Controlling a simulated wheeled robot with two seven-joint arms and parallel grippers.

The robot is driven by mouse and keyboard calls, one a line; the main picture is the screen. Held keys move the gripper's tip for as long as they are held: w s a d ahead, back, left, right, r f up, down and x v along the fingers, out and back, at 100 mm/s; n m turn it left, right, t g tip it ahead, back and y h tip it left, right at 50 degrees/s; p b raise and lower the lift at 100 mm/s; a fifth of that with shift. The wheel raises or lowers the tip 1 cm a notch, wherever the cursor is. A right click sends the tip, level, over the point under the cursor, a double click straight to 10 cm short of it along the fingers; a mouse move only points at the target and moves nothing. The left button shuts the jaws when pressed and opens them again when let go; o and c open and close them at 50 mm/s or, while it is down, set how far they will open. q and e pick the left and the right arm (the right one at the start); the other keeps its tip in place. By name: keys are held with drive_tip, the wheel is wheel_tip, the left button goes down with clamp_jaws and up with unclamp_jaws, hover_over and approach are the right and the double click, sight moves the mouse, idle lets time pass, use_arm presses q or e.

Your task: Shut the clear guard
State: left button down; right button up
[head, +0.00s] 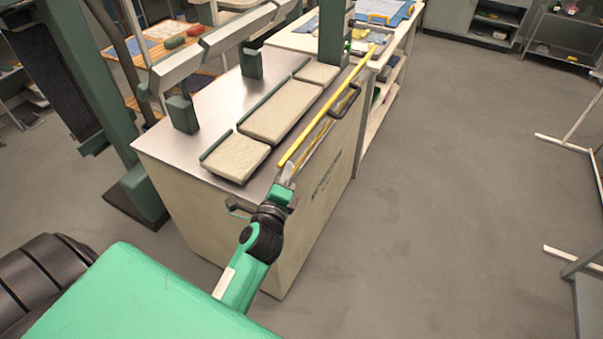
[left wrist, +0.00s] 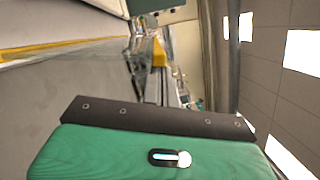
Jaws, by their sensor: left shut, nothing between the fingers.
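The clear guard (head: 318,118) shows as a yellow-edged strip with a dark handle (head: 345,101) along the right edge of the press table. Its transparent panel is hard to make out, and I cannot tell its exact angle. My left gripper (head: 287,176) is shut and empty at the near end of the yellow edge. I cannot tell whether it touches the guard. In the left wrist view a yellow edge (left wrist: 60,47) runs in from the left toward the fingers. My right gripper is not in view.
The press table (head: 165,140) carries several beige pads (head: 280,110), with green-grey press arms (head: 205,60) above it. A white shelf table (head: 385,75) stands beyond. Grey floor (head: 440,190) is open to the right, with white rail stands (head: 565,145) at the far right.

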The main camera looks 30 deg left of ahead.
use_arm(q)
drive_tip(key=a, duration=0.1)
drive_tip(key=a+p, duration=0.1)
drive_tip(key=a, duration=0.3)
drive_tip(key=shift+r+p, duration=0.3)
drive_tip(key=shift+r, duration=0.1)
drive_tip(key=shift+a, duration=0.1)
